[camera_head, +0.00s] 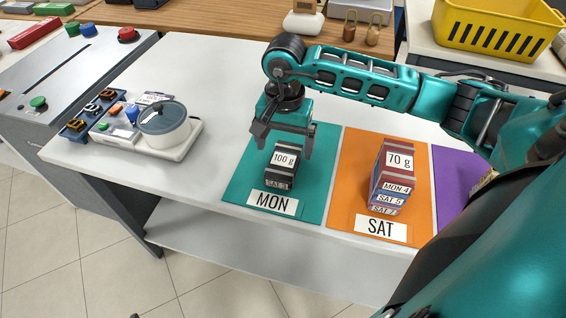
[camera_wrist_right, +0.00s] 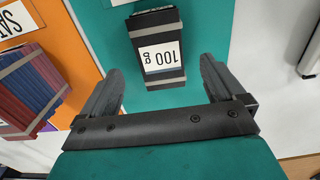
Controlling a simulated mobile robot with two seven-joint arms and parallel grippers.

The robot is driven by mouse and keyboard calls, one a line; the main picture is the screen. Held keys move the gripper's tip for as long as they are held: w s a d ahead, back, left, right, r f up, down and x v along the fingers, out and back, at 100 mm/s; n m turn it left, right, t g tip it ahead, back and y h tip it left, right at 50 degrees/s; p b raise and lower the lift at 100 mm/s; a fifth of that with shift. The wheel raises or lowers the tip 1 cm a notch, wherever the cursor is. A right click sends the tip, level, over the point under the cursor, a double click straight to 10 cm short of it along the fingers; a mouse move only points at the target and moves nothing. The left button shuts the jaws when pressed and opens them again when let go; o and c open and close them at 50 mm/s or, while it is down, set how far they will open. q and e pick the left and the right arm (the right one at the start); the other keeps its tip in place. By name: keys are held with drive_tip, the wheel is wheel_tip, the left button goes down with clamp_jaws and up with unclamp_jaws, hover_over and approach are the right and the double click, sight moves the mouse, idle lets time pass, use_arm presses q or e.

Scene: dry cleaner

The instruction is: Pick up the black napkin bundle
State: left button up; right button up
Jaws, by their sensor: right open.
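The black napkin bundle (camera_head: 279,174) stands on the teal MON mat (camera_head: 315,180). It has a white "100 g" label on top and a pale band with small lettering, "SAT" and an unclear digit, on its front. My right gripper (camera_head: 283,143) is open over the bundle, fingers pointing down, one to each side. In the right wrist view the bundle (camera_wrist_right: 152,70) lies beyond and between the open fingers (camera_wrist_right: 161,70), with nothing gripped. I cannot tell the exact height gap. My left gripper is out of view.
A red and blue bundle (camera_head: 390,172) labelled "70 g" stands on the orange SAT mat (camera_head: 353,200), right of the black one. A purple mat (camera_head: 452,200) is partly behind my arm. A scale with a lidded pot (camera_head: 163,125) sits left. White table is clear between.

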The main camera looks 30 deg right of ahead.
sight(284, 157)
drive_tip(key=f, duration=0.5)
drive_tip(key=shift+w+d+f, duration=0.2)
drive_tip(key=shift+w+f, duration=0.05)
drive_tip(key=shift+f, duration=0.15)
drive_tip(key=c, duration=1)
drive_tip(key=shift+c, duration=0.4)
drive_tip(key=shift+r, duration=0.2)
